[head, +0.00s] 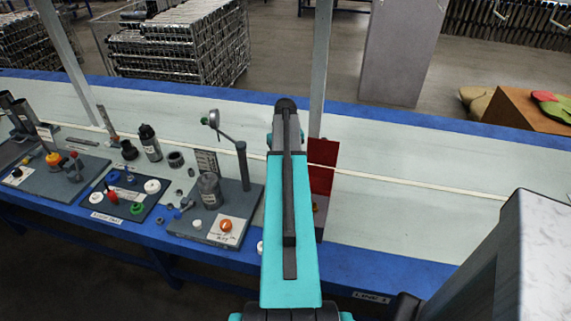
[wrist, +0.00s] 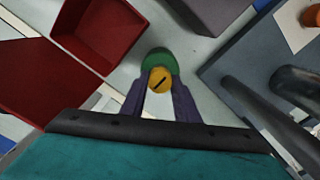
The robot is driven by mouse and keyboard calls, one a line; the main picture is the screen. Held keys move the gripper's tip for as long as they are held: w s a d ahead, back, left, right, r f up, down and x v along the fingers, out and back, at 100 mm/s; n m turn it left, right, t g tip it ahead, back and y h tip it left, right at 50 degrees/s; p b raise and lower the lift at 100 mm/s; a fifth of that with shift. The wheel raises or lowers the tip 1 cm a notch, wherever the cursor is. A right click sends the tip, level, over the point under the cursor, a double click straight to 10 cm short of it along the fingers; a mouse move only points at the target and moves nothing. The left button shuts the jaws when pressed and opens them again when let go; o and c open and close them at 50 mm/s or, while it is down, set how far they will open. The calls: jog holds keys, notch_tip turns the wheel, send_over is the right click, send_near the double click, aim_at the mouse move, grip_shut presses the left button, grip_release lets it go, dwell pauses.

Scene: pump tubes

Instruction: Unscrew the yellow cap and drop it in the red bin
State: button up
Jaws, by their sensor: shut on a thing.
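The yellow cap (wrist: 160,80), a round piece with a dark slot across its face, sits between the two fingers of my gripper (wrist: 160,95) in the wrist view. My gripper is shut on it. A green rounded piece (wrist: 158,59) shows right behind the cap; I cannot tell whether they are joined. The red bin (wrist: 103,32) is open and up-left of the gripper in the wrist view, with its inside in sight. In the head view the red bin (head: 321,167) shows right of my arm. The arm hides the gripper and cap there.
A grey board (wrist: 245,60) with dark posts lies right of the gripper in the wrist view. In the head view, boards with bottles, posts and coloured caps (head: 137,208) fill the bench's left side. The bench (head: 420,215) right of the bin is clear.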

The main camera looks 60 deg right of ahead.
jog(key=shift+n+p, duration=0.5)
jog(key=shift+n, duration=1.3)
jog(key=shift+n+p, duration=0.45)
jog(key=shift+n, duration=1.25)
jog(key=shift+n, duration=0.8)
jog(key=shift+n+p, duration=0.4)
jog(key=shift+n, duration=0.5)
